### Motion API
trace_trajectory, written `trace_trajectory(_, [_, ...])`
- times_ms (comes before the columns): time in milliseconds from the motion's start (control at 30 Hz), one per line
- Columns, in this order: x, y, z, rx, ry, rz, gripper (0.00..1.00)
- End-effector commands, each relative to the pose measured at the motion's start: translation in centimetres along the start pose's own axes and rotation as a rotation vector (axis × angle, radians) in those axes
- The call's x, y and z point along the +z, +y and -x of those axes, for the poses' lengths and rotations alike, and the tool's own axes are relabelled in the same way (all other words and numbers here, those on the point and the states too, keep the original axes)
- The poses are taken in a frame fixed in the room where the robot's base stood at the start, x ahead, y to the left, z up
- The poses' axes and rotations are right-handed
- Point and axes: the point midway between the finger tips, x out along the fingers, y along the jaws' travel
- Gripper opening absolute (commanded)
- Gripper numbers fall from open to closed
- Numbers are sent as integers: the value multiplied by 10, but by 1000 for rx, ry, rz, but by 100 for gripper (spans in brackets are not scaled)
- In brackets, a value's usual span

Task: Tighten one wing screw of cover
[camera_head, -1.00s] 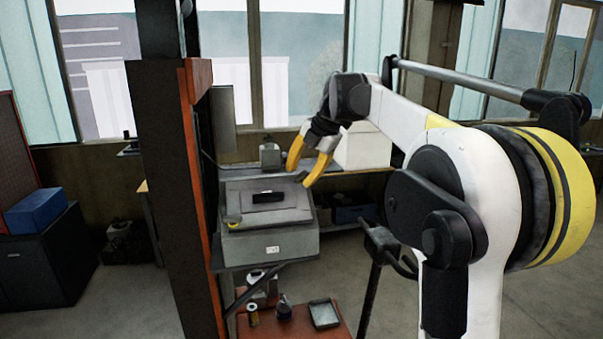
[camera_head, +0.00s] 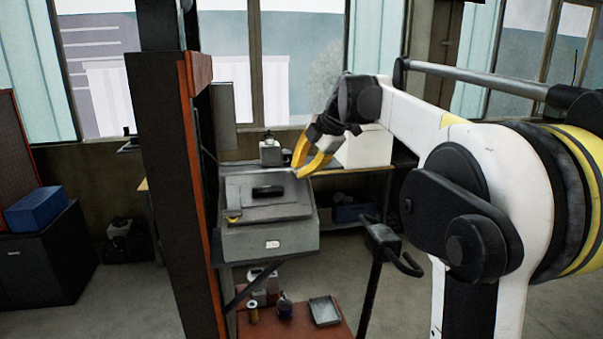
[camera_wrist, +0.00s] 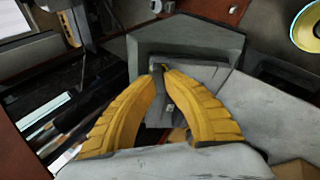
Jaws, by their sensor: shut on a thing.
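The grey cover (camera_head: 287,212) with a black handle (camera_head: 267,191) sits on a grey box-shaped housing at the middle left in the head view. A small yellow piece (camera_head: 233,218), perhaps a wing screw, shows at its front left corner. My gripper (camera_head: 298,175) is at the cover's back right corner. Its yellow fingers are closed together at the tips. In the wrist view, the fingertips (camera_wrist: 161,69) meet on a small dark piece beside the grey surface. It appears to be a wing screw, mostly hidden by the fingers.
An orange-edged pillar (camera_head: 190,180) stands close left of the housing. A bench (camera_head: 375,175) with a white box (camera_head: 365,147) lies behind. A red cart top (camera_head: 290,320) below holds a grey tray (camera_head: 324,311) and small items. A dark stand (camera_head: 378,270) is at right.

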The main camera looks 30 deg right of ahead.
Motion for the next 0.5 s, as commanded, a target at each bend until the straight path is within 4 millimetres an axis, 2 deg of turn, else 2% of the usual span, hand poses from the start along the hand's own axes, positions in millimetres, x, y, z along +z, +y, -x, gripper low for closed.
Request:
trace_trajectory(100, [0,-2,-1,19,0,-59,0])
trace_trajectory(333, [0,-2,-1,23,0,-71,0])
trace_trajectory(500, [0,-4,-3,109,0,-303,0])
